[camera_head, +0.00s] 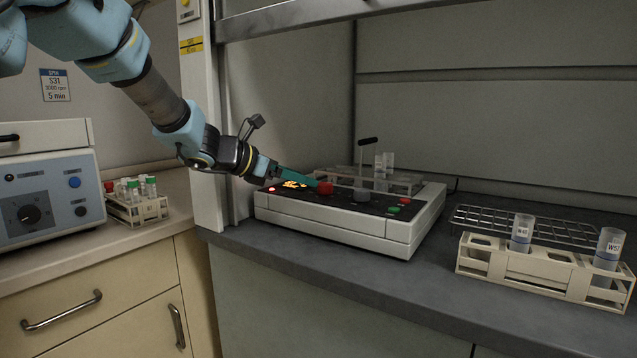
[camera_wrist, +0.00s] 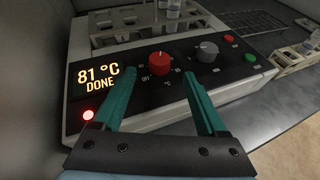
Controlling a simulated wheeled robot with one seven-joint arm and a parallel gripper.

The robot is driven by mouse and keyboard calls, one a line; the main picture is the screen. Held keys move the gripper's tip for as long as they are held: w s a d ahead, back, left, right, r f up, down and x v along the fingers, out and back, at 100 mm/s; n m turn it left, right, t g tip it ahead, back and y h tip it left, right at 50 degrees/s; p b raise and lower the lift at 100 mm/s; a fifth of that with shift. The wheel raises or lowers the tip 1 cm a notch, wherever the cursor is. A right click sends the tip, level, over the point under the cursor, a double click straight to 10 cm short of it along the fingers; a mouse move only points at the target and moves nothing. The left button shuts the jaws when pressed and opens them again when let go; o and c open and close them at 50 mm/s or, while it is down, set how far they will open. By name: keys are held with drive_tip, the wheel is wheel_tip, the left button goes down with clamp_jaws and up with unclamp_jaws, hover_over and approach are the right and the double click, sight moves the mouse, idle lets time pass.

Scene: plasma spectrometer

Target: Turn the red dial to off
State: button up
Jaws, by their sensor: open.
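The red dial (camera_wrist: 159,63) sits on the black top panel of a white heating device (camera_head: 339,233). In the head view the red dial (camera_head: 325,188) is just beyond my fingertips. My gripper (camera_wrist: 158,80) is open, with its teal fingers apart and the dial between and slightly beyond their tips in the wrist view. I cannot tell whether either finger touches it. In the head view my gripper (camera_head: 310,181) reaches in from the left. The display (camera_wrist: 98,78) reads "81 °C DONE". A red light (camera_wrist: 88,115) glows below it.
A grey knob (camera_wrist: 207,50), a red button (camera_wrist: 229,41) and a green button (camera_wrist: 251,59) are right of the dial. Tubes in a rack (camera_head: 385,176) stand behind. A tube rack (camera_head: 530,268) is at right. The hood's side post (camera_head: 205,130) stands left of the device.

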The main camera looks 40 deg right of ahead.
sight(322, 184)
drive_tip(key=x, duration=0.6)
drive_tip(key=shift+d+f+p, duration=0.15)
drive_tip(key=shift+d+p, duration=0.2)
drive_tip(key=shift+p, duration=0.05)
clamp_jaws()
